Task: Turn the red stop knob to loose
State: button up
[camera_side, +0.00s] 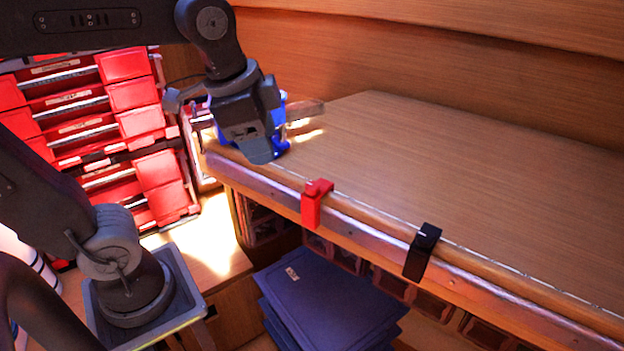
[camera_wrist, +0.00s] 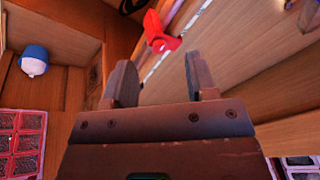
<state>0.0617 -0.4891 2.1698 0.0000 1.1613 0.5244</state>
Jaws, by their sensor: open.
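A red stop (camera_side: 311,208) sits on the rail along the bench's front edge, with its red knob (camera_side: 319,187) at the top. The stop also shows ahead of the fingers in the wrist view (camera_wrist: 157,36). I cannot tell from these views how the knob is set. My gripper (camera_side: 262,150) is up and to the left of the stop in the side view, apart from it. In the wrist view, its two fingers (camera_wrist: 160,80) are spread with nothing between them.
A black stop (camera_side: 421,252) sits farther right on the same rail (camera_side: 370,228). A blue object (camera_side: 279,128) is partly hidden behind my gripper. Red bins (camera_side: 135,93) stand at the left, and blue stacked trays (camera_side: 325,300) lie below.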

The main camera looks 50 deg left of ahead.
aim_at(312, 185)
jog(key=w+d+r+m+g, duration=0.3)
jog(key=w+d+r+m, duration=0.15)
jog(key=w+m, duration=0.4)
jog(key=f, duration=0.4)
jog(key=s+f+m, duration=0.1)
jog(key=f, duration=0.3)
jog(key=s+a+f+m, duration=0.1)
jog(key=f, duration=0.4)
jog(key=c, duration=0.9)
